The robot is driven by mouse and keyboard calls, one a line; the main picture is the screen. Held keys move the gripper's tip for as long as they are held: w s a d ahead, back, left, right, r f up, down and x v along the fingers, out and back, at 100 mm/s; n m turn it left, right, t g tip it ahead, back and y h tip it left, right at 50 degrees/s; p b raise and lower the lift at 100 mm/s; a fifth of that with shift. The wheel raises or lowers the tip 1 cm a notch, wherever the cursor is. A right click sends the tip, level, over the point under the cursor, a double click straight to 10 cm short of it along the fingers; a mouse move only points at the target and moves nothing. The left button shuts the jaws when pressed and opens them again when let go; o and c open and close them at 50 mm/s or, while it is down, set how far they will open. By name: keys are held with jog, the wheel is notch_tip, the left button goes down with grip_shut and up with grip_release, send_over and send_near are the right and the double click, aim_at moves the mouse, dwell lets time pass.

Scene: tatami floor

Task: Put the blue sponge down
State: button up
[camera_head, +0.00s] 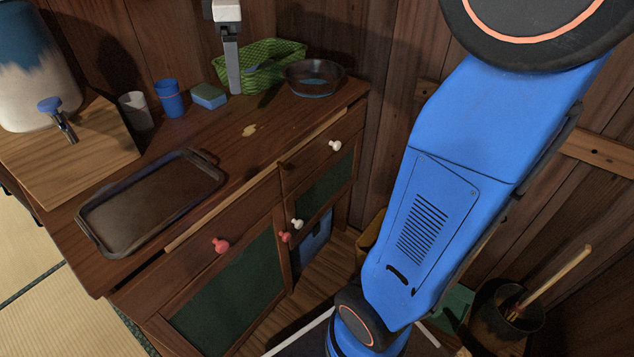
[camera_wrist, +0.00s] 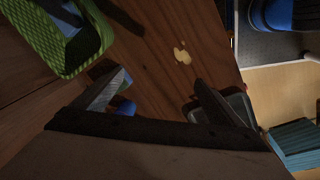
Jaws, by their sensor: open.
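The blue sponge (camera_head: 209,96) rests on the wooden counter (camera_head: 235,160) in the head view, between the blue cup and the green basket. My gripper (camera_head: 234,75) hangs over the counter just right of the sponge, in front of the basket, apart from the sponge in the picture. In the wrist view my gripper (camera_wrist: 160,77) shows two spread fingers with bare counter between their tips. A small blue thing shows beside the left finger there, mostly hidden; I cannot tell what it is.
A green basket (camera_head: 262,66) and a dark pan (camera_head: 314,78) stand at the back right. A blue cup (camera_head: 170,98) and a pale cup (camera_head: 136,110) stand left of the sponge. A dark tray (camera_head: 152,203) lies at the front left. The counter's middle is mostly clear.

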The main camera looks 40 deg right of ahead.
jog(key=s+d+f+m+t, duration=0.1)
jog(key=s+f+m, duration=0.5)
jog(key=s+f, duration=0.3)
jog(key=s+d+f+m+t, duration=0.2)
jog(key=s+f+m, duration=0.5)
jog(key=s, duration=1)
jog(key=shift+s+d+f+m, duration=0.3)
jog(key=shift+f, duration=0.55)
